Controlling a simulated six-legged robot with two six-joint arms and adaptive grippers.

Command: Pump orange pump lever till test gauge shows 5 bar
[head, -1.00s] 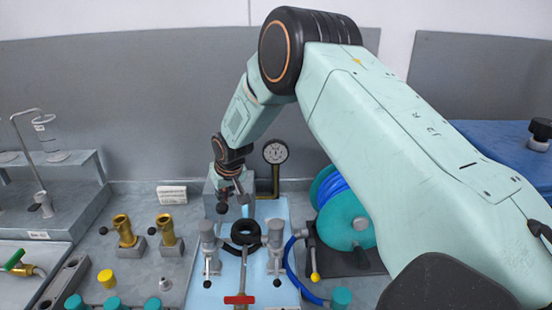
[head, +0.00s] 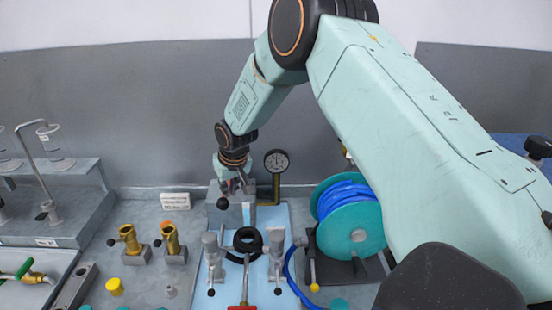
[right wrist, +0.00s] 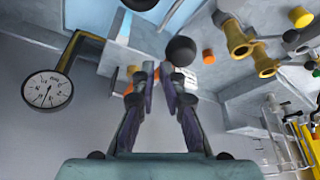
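The test gauge (head: 276,161) has a round white dial on a brass pipe at the back of the bench. It also shows in the right wrist view (right wrist: 47,90), tilted; I cannot read its value surely. A black ball knob (head: 222,203) shows in front of the grey pump block; in the right wrist view it (right wrist: 180,50) lies just beyond the fingertips. An orange part (right wrist: 131,76), perhaps of the pump lever, is mostly hidden behind a finger. My right gripper (right wrist: 157,70) is slightly open, with a narrow gap and nothing clearly between the fingers. My left gripper is out of view.
A blue hose reel (head: 358,236) stands right of the blue mat (head: 204,296). The mat carries two grey clamps, a black ring (head: 248,239) and a red-handled tool (head: 243,304). Brass fittings (head: 129,238) and a yellow cap (head: 115,286) lie left. A rack (head: 55,213) stands far left.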

